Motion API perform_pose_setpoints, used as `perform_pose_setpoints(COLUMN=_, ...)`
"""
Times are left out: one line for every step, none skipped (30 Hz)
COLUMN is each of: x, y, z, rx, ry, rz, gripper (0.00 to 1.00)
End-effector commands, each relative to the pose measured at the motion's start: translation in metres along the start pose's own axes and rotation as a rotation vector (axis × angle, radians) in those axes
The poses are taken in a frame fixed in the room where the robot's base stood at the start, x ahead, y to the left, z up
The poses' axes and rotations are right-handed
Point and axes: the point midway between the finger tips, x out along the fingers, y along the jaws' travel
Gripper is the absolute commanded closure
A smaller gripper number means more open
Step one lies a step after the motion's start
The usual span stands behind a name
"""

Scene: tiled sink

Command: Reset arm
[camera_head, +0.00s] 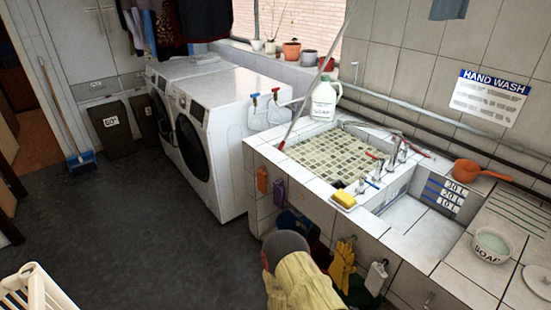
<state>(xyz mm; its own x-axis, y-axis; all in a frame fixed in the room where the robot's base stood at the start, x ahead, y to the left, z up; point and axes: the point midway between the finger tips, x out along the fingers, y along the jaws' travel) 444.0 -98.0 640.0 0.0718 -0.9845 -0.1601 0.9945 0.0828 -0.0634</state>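A rounded grey part with a pale yellow cover (300,282) shows at the bottom centre, in front of the sink cabinet. It looks like part of my own arm, but I cannot be sure. No gripper fingers can be made out, so I cannot see whether my gripper is open or shut or holds anything. The tiled sink (285,165) stands to the right of the washing machines, with a mosaic-lined basin and a second basin (425,235).
A yellow sponge (344,198), white jug (324,100), orange scoop (482,170) and soap bowl (492,245) are on the counter. A stick leans over the basin. Yellow gloves (342,264) hang in front. A white basket (35,290) is at lower left. The grey floor (150,225) is largely clear.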

Motion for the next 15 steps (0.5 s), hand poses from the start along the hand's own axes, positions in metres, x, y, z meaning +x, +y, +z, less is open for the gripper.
perform_pose_setpoints(x=-0.004, y=-0.008, z=0.01, rx=0.028, ry=0.029, rz=-0.048, gripper=0.27)
perform_pose_setpoints(x=-0.006, y=-0.014, z=0.014, rx=0.04, ry=0.046, rz=-0.078, gripper=0.27)
perform_pose_setpoints(x=-0.009, y=-0.021, z=0.02, rx=0.06, ry=0.067, rz=-0.115, gripper=0.27)
perform_pose_setpoints(x=-0.012, y=-0.026, z=0.024, rx=0.075, ry=0.084, rz=-0.141, gripper=0.27)
perform_pose_setpoints(x=-0.014, y=-0.031, z=0.029, rx=0.092, ry=0.101, rz=-0.168, gripper=0.27)
perform_pose_setpoints(x=-0.018, y=-0.037, z=0.036, rx=0.117, ry=0.124, rz=-0.203, gripper=0.27)
perform_pose_setpoints(x=-0.022, y=-0.041, z=0.041, rx=0.137, ry=0.142, rz=-0.23, gripper=0.27)
perform_pose_setpoints(x=-0.025, y=-0.045, z=0.047, rx=0.157, ry=0.161, rz=-0.258, gripper=0.27)
perform_pose_setpoints(x=-0.03, y=-0.05, z=0.055, rx=0.189, ry=0.19, rz=-0.295, gripper=0.27)
perform_pose_setpoints(x=-0.034, y=-0.054, z=0.062, rx=0.214, ry=0.211, rz=-0.324, gripper=0.27)
perform_pose_setpoints(x=-0.039, y=-0.058, z=0.068, rx=0.241, ry=0.235, rz=-0.352, gripper=0.27)
perform_pose_setpoints(x=-0.046, y=-0.063, z=0.077, rx=0.277, ry=0.266, rz=-0.39, gripper=0.27)
perform_pose_setpoints(x=-0.051, y=-0.066, z=0.084, rx=0.306, ry=0.291, rz=-0.418, gripper=0.27)
perform_pose_setpoints(x=-0.056, y=-0.069, z=0.091, rx=0.334, ry=0.315, rz=-0.445, gripper=0.27)
perform_pose_setpoints(x=-0.062, y=-0.074, z=0.1, rx=0.372, ry=0.348, rz=-0.481, gripper=0.27)
